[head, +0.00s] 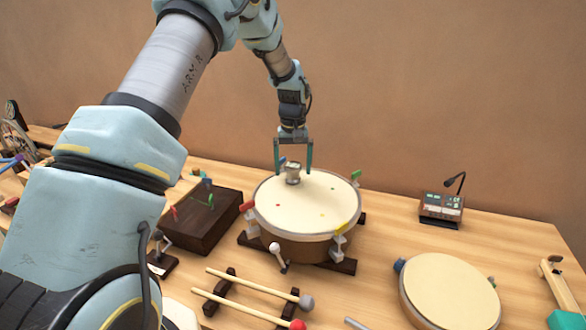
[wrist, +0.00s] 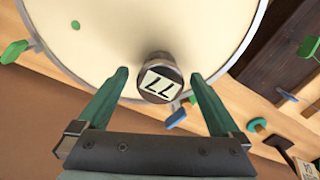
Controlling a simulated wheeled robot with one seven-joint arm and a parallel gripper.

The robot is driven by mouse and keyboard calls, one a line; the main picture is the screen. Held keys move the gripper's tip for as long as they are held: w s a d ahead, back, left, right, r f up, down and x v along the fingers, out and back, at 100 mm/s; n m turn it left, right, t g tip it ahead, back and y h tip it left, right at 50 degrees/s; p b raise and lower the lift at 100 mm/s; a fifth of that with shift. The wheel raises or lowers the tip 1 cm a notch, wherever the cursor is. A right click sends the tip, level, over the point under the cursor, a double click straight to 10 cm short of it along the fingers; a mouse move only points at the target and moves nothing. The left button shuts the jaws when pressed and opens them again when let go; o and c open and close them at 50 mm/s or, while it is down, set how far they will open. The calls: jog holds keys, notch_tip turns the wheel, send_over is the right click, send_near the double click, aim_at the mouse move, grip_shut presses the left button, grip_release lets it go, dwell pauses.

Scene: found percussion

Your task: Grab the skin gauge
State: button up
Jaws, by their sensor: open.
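The skin gauge (head: 293,173) is a small grey metal cylinder standing on the pale skin of the drum (head: 310,205). In the wrist view its top (wrist: 160,80) carries a white label that reads like "77". My gripper (head: 293,172) is above the drum with its fingers pointing down. In the wrist view the open fingers (wrist: 166,88) reach to either side of the gauge, with a gap on both sides. I see no contact between fingers and gauge. The drum has coloured clamps around its rim and rests on dark wooden supports.
A dark box (head: 200,222) with coloured pegs stands left of the drum. Two mallets (head: 255,300) lie on a rack in front. A flat round drum (head: 450,290) is at the lower right. A small console (head: 441,208) with a microphone stands behind it. Bare table lies between them.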

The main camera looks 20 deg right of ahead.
jog(key=shift+f, duration=1)
grip_shut()
